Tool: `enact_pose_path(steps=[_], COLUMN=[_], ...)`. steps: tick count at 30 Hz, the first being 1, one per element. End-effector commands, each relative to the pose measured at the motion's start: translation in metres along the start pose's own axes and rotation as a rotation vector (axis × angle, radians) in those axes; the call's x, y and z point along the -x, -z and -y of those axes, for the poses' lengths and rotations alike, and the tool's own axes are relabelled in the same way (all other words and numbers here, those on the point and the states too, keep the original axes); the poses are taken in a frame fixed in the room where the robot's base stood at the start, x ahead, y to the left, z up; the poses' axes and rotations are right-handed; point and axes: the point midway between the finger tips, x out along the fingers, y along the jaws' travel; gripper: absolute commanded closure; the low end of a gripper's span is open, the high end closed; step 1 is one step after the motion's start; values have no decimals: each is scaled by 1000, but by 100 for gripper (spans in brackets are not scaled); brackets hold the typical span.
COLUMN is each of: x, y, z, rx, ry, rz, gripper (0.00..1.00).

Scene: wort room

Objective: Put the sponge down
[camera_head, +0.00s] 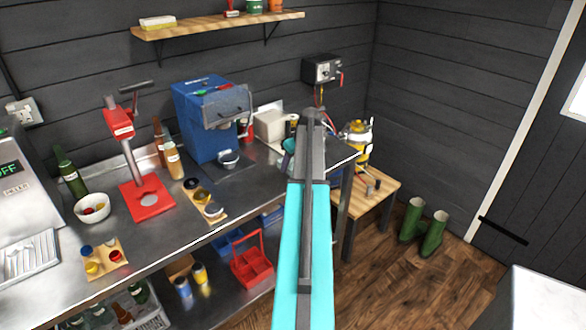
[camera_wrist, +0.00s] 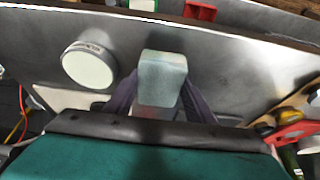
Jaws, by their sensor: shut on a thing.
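In the wrist view, my gripper (camera_wrist: 160,100) has its two dark fingers shut on the sponge (camera_wrist: 163,75), a pale grey-green block. The sponge sticks out past the fingertips over the grey metal bench top; I cannot tell whether it touches the surface. In the head view, my turquoise arm reaches up the middle, its gripper end (camera_head: 312,118) near the right end of the bench (camera_head: 240,197). There the arm hides most of the gripper, and I cannot make out the sponge clearly.
A round white-topped tub (camera_wrist: 88,65) stands left of the sponge in the wrist view. In the head view, a blue machine (camera_head: 205,120), a red press (camera_head: 146,195) and a board of small cups (camera_head: 213,210) occupy the bench. A wooden stool (camera_head: 372,190) stands beyond its right end.

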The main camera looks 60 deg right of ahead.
Motion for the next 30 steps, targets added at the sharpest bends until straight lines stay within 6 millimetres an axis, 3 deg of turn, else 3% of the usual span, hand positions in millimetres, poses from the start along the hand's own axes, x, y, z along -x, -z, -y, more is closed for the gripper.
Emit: enact_pose_path(steps=[10, 24, 25, 28, 30], x=[-24, -29, -28, -28, -28], y=[-10, -12, -12, -12, -12], z=[0, 0, 0, 0, 0], rx=[0, 0, 0, 0, -1], ry=[0, 0, 0, 0, 0], rz=[0, 0, 0, 0, 0], gripper=[72, 72, 49, 32, 32])
